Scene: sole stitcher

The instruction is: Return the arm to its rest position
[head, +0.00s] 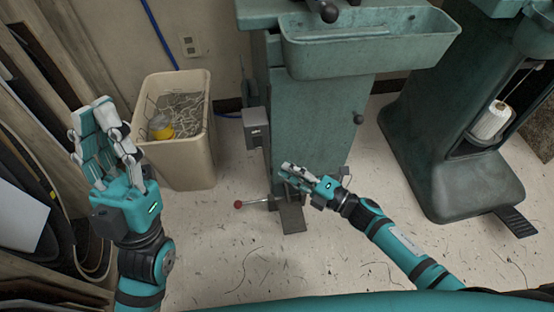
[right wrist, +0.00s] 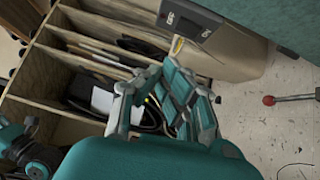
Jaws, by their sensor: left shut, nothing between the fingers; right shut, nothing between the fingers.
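My left gripper (head: 100,130) is at the left of the head view, raised with its fingers pointing up, shut and empty, in front of the wooden shelving. My right gripper (head: 287,172) reaches in from the lower right with its fingers pointing left. It is shut and empty, in front of the lower part of the teal machine cabinet (head: 310,115). In the right wrist view its fingers (right wrist: 145,95) show close up, with nothing held. I cannot tell whether it touches the cabinet.
A beige bin (head: 185,160) with scraps stands behind my left gripper. A red-knobbed lever (head: 239,204) and a pedal (head: 292,217) are below my right gripper. A control box (head: 256,128) is on the cabinet. Another machine (head: 440,130) stands right. Floor between the arms is open.

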